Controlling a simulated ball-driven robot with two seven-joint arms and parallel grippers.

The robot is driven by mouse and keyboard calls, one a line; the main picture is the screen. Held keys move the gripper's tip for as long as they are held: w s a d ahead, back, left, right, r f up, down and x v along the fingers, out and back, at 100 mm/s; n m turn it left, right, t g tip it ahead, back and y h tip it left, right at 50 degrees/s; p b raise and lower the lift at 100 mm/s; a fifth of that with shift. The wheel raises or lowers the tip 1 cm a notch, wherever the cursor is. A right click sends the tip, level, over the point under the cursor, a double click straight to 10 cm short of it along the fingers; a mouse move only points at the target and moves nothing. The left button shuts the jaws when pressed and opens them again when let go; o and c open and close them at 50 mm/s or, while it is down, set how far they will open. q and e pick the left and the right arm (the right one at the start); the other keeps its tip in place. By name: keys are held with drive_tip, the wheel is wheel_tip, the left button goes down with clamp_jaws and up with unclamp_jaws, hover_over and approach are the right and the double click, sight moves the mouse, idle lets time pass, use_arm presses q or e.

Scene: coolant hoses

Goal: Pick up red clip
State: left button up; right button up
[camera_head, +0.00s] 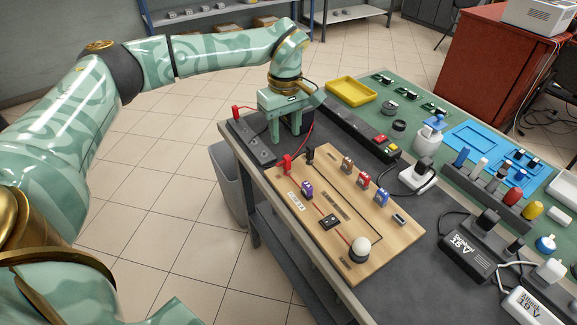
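One red clip (236,112) stands on the dark block at the table's far left corner. A red lead runs from it toward my gripper. Another red clip (287,163) stands at the left edge of the wooden board (384,233), with a red wire curving up from it. My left gripper (291,130) points down over the dark strip, right of the first clip and above the second in the picture. It is apart from both clips. Its dark fingers blend into the dark strip, so their opening is unclear. My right gripper is out of view.
A black clip (310,154), a purple clip (307,189), more clips and a white dome (360,247) sit on the board. A yellow tray (351,91) lies behind. A white plug (416,175) and bottles crowd the right.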

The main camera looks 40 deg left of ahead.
sight(287, 156)
use_arm(q)
wheel_tip(287, 156, down, 6)
drive_tip(key=shift+r+b, duration=0.2)
drive_tip(key=shift+b, duration=0.5)
wheel_tip(287, 156, down, 5)
drive_tip(key=b, duration=0.2)
drive_tip(key=shift+d+f+b, duration=0.15)
drive_tip(key=shift+f+b, duration=0.05)
drive_tip(key=shift+b, duration=0.2)
drive_tip(key=shift+r, duration=0.15)
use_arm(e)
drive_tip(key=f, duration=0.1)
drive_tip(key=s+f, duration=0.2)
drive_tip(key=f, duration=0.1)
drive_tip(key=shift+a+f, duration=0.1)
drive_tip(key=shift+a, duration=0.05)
use_arm(q)
clamp_jaws()
